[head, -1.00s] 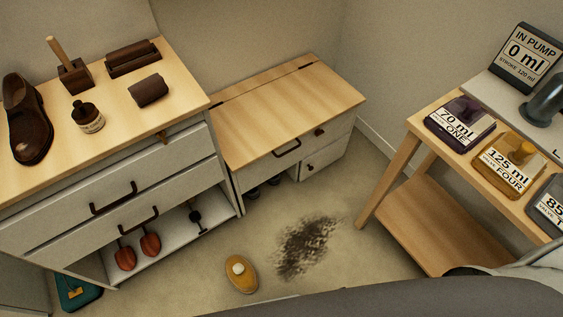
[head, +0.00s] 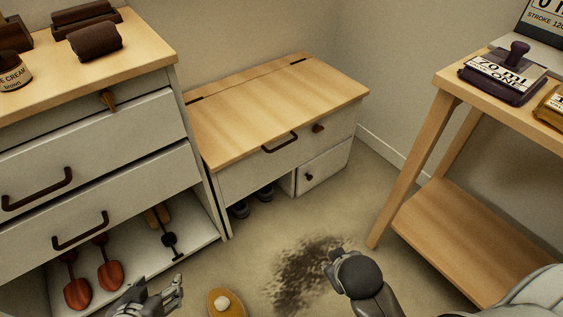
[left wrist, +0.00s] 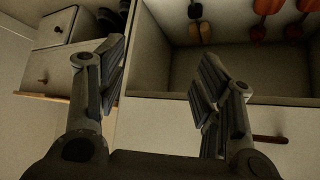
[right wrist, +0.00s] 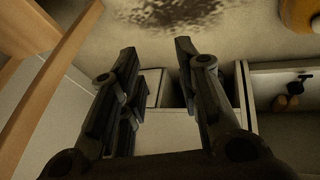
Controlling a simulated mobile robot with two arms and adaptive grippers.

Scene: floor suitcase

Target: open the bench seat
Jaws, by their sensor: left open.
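The bench seat has a pale wooden lid (head: 275,105) lying shut on its white body, with a hinge line along the back. A dark handle (head: 281,143) and a round knob (head: 318,128) sit on the front below the lid's edge. My left gripper (head: 178,290) is open and empty, low in front of the left cabinet; its spread fingers show in the left wrist view (left wrist: 160,75). My right gripper (head: 335,255) is above the dark floor stain, short of the bench. Its fingers are apart and empty in the right wrist view (right wrist: 158,50).
The left cabinet (head: 90,170) has drawers and an open lower shelf with shoe trees. Shoes (head: 250,201) lie under the bench. A yellow bottle-like object (head: 226,303) stands on the floor. A wooden stand (head: 452,215) is at the right. Floor before the bench is mostly free.

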